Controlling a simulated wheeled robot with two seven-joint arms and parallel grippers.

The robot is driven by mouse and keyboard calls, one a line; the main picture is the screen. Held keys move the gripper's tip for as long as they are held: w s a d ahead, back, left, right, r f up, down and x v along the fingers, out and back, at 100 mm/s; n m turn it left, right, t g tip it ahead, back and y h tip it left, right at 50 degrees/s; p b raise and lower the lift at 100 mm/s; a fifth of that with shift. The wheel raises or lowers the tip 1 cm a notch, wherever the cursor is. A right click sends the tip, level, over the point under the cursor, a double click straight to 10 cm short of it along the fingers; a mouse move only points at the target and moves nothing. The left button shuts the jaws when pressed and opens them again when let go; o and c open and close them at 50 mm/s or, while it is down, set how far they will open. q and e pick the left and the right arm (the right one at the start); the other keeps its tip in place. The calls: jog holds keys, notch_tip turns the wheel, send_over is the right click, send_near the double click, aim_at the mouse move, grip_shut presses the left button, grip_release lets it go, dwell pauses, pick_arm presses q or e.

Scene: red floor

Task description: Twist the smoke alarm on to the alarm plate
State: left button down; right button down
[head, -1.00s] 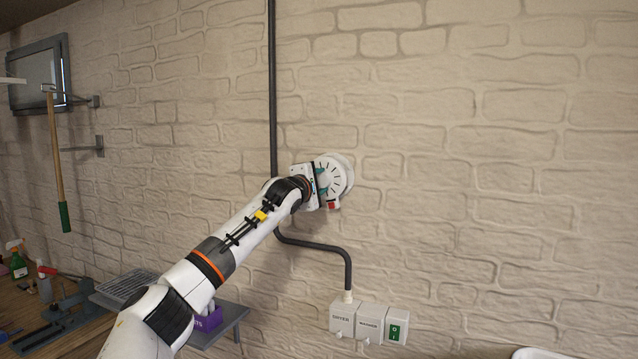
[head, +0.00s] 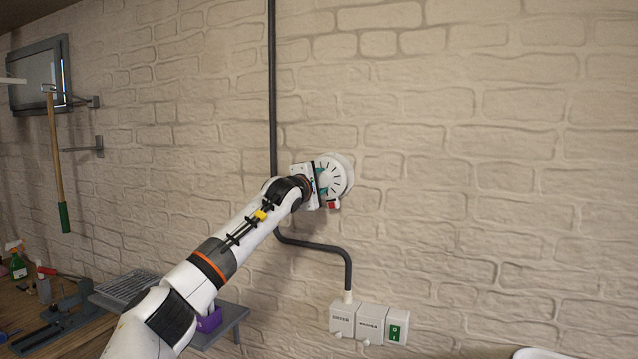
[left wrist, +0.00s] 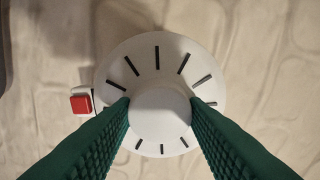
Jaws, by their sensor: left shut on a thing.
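The smoke alarm (head: 334,174) is a round white disc with dark radial slots, up against the brick wall in the head view. In the left wrist view the alarm (left wrist: 160,58) faces the camera, with a raised round centre and a red button (left wrist: 80,104) on a white tab at its left. My left gripper (left wrist: 160,108) has its green ridged fingers shut on the alarm's raised centre, one on each side. The gripper (head: 322,182) also shows at the alarm in the head view. The alarm plate is hidden behind the alarm, so I cannot tell how they sit together. My right gripper is out of view.
A dark conduit (head: 272,90) runs down the wall just left of the alarm to a switch box (head: 369,323). A grey shelf (head: 228,322) and a workbench with tools stand at lower left. The wall to the right is clear.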

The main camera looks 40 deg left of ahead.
pick_arm(q)
jog(key=shift+w+a+r+p, duration=0.1)
jog(key=shift+w+a+p, duration=0.1)
jog(key=shift+w+p, duration=0.55)
dwell(0.8)
jog(key=shift+w+a, duration=0.1)
jog(key=shift+w, duration=0.05)
dwell(0.9)
jog(key=shift+m, duration=0.4)
dwell(0.4)
jog(key=shift+m, duration=0.4)
jog(key=shift+m, duration=0.4)
